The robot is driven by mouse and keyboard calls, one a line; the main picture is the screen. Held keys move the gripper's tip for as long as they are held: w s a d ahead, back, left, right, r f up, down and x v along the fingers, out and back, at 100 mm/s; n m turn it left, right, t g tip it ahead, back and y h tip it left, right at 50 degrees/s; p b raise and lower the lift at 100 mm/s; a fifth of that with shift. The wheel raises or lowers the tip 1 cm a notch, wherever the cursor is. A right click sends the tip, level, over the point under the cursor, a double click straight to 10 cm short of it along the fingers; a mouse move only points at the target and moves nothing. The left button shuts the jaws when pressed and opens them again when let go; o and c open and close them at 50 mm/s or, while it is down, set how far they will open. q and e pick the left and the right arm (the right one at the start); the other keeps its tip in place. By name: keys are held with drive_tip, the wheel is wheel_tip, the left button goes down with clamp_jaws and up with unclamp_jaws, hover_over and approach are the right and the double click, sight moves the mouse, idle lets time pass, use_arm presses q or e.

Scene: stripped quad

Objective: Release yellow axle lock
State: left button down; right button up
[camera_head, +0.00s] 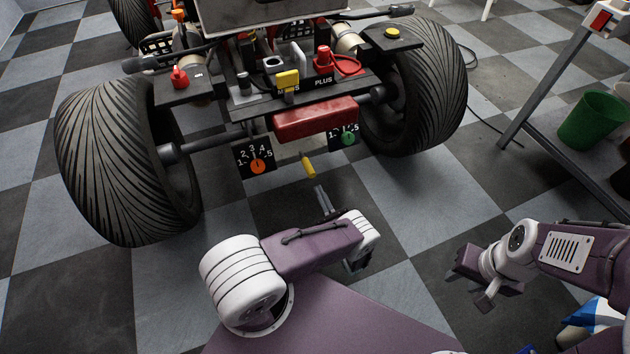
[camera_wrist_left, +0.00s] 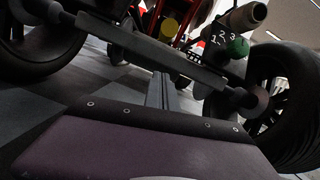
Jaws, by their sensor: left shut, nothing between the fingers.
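A small yellow handle (camera_head: 308,166) hangs tilted below the red block at the front of the quad, between two number dials; I take it to be the axle lock. A round yellow end, likely the same handle, shows in the left wrist view (camera_wrist_left: 168,27). My left gripper (camera_head: 324,199) is shut and empty, its thin grey fingers pointing at the quad just below the handle and apart from it. The fingers also show in the left wrist view (camera_wrist_left: 160,90). My right gripper (camera_head: 474,281) is away at the right, touching nothing; its finger gap is unclear.
The red block (camera_head: 315,119) sits above the handle. An orange dial (camera_head: 257,166) and a green dial (camera_head: 348,138) flank it. Large tyres (camera_head: 125,160) stand on both sides. A green bucket (camera_head: 592,120) is at the right. The checkered floor between is clear.

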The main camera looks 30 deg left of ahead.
sight(307, 164)
use_arm(q)
drive_tip(key=a+r, duration=0.1)
drive_tip(key=r, duration=0.2)
drive_tip(key=w+a+r, duration=0.1)
drive_tip(key=shift+a+r, duration=0.3)
drive_tip(key=shift+a, duration=0.05)
drive_tip(key=r+p, duration=0.1)
drive_tip(key=p, duration=0.2)
drive_tip(key=shift+d+r+h, duration=0.1)
drive_tip(key=shift+r+h, duration=0.05)
drive_tip(key=shift+h, duration=0.15)
wheel_tip(307, 164, up, 5)
drive_tip(key=g+h+p, duration=0.2)
drive_tip(key=p, duration=0.5)
drive_tip(key=g+h+p, duration=0.1)
drive_tip(key=h+p, duration=0.1)
drive_tip(key=p, duration=0.5)
drive_tip(key=shift+r+g, duration=0.2)
drive_tip(key=shift+g, duration=0.2)
drive_tip(key=shift+r+h+p, duration=0.15)
drive_tip(key=shift+h+p, duration=0.25)
drive_tip(key=shift+p, duration=0.25)
drive_tip(key=shift+w+a+r+p, duration=0.2)
drive_tip(key=shift+p, duration=0.2)
drive_tip(key=shift+r+g, duration=0.15)
drive_tip(key=shift+g, duration=0.15)
